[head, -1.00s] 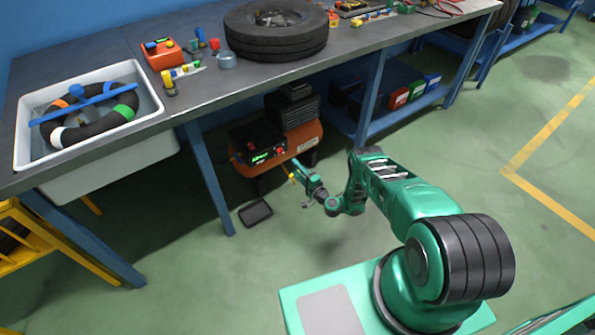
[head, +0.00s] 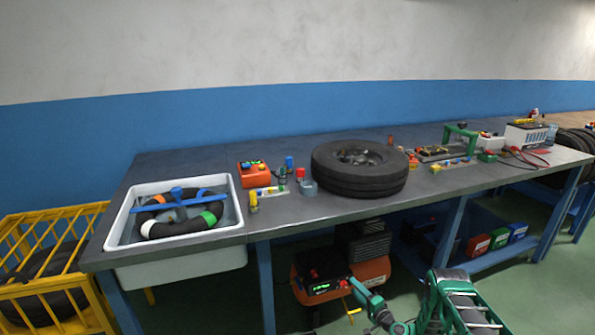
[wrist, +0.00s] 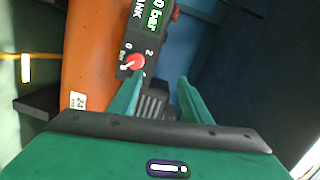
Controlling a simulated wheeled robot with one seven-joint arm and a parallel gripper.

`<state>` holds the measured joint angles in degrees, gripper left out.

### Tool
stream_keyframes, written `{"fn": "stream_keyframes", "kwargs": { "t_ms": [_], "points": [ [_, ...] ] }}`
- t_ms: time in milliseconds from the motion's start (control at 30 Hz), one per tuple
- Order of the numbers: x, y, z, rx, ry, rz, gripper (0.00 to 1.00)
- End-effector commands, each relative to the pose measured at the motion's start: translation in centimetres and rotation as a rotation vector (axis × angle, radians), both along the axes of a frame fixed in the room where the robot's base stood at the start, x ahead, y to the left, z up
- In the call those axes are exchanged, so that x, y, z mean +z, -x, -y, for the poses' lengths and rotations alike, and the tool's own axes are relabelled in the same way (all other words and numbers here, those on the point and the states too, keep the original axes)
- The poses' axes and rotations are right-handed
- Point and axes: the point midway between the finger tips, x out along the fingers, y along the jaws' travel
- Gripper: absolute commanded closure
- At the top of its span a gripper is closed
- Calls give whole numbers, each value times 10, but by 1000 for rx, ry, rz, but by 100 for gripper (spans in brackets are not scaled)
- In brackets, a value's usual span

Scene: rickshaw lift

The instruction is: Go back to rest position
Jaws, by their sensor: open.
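My gripper (wrist: 158,98) is open in the wrist view, its two green fingers apart with nothing seen between them. Past the fingers is the orange compressor (wrist: 88,50) with a dark panel, a lit green display (wrist: 152,15) and a red knob (wrist: 135,62). In the head view my arm reaches low at the bottom, in front of the compressor (head: 376,270) under the workbench. The fingertips are too small there to make out clearly. I cannot tell whether the fingers touch the compressor.
The workbench (head: 300,212) holds a white basin (head: 112,232) with a ringed tube, a tyre (head: 360,183) and small parts. A yellow cage (head: 85,300) stands at the left. Bins sit on the lower shelf (head: 495,258). Green floor (head: 545,285) is open at the right.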

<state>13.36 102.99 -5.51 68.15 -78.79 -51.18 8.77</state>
Motion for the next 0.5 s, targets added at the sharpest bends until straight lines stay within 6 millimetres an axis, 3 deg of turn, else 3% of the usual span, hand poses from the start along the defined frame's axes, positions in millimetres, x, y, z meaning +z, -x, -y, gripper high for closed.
{"fn": "stream_keyframes", "kwargs": {
  "t_ms": [33,200,500],
  "points": [
    [19,-11,0,27,42,3,56],
    [63,-33,1,111,183,-12,56],
    [140,-48,15,230,421,-71,56]
  ]
}}
